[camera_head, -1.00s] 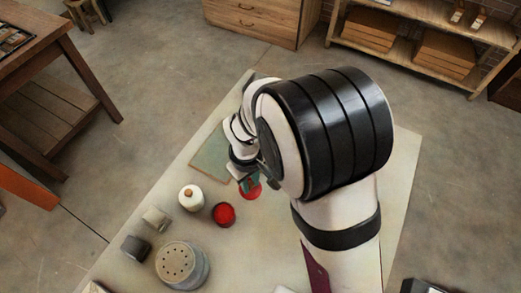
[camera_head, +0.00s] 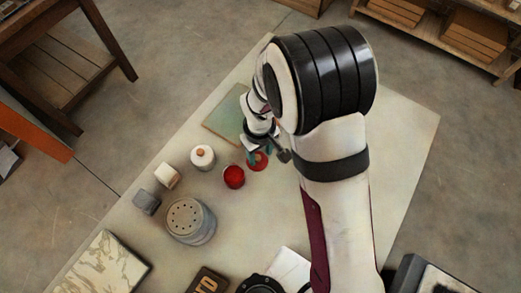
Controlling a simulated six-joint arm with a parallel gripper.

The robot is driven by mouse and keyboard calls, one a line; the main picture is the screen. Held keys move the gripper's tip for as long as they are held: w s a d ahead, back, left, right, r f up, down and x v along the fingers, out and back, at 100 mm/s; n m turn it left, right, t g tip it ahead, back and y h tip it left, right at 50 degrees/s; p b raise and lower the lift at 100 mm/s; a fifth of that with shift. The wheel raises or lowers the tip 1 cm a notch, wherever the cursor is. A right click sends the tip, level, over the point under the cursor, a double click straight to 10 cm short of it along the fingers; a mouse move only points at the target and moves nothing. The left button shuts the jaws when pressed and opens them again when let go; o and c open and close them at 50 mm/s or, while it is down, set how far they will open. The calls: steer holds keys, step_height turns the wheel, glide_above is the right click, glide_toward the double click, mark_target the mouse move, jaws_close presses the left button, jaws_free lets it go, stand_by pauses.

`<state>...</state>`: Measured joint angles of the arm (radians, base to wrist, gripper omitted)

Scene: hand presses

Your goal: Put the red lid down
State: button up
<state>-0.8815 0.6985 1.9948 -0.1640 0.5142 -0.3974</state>
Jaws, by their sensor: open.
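The red lid (camera_head: 260,164) is a small red disc that appears to lie flat on the pale table, to the upper right of the round red pot (camera_head: 234,177). The two stand close but apart. The fingers are open. They and the wrist hide part of the lid, and I cannot tell whether a finger touches it.
A white jar (camera_head: 203,157) with a brown knob, two small blocks (camera_head: 167,175) (camera_head: 146,202) and a grey perforated shaker (camera_head: 188,221) stand left of the pot. A green mat (camera_head: 226,117) lies beyond. A patterned block (camera_head: 103,269) and a dark stamp (camera_head: 207,283) are nearer.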

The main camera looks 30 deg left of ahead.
mark_target(260, 156)
step_height(260, 156, up, 12)
steer(key=s+d+r+m, duration=0.1)
steer(key=d+r+m, duration=0.35)
steer(key=d, duration=0.45)
steer(key=s+d+r+m, duration=0.1)
steer(key=d+r+m, duration=0.4)
steer(key=d, duration=0.4)
steer(key=s+d+m+y, duration=0.1)
steer(key=s+d+m, duration=0.5)
steer(key=s+m, duration=0.2)
steer(key=shift+s+d+f+m+y, duration=0.15)
steer(key=shift+s+d+m+y, duration=0.2)
steer(key=shift+m, duration=0.4)
steer(key=shift+o, duration=0.3)
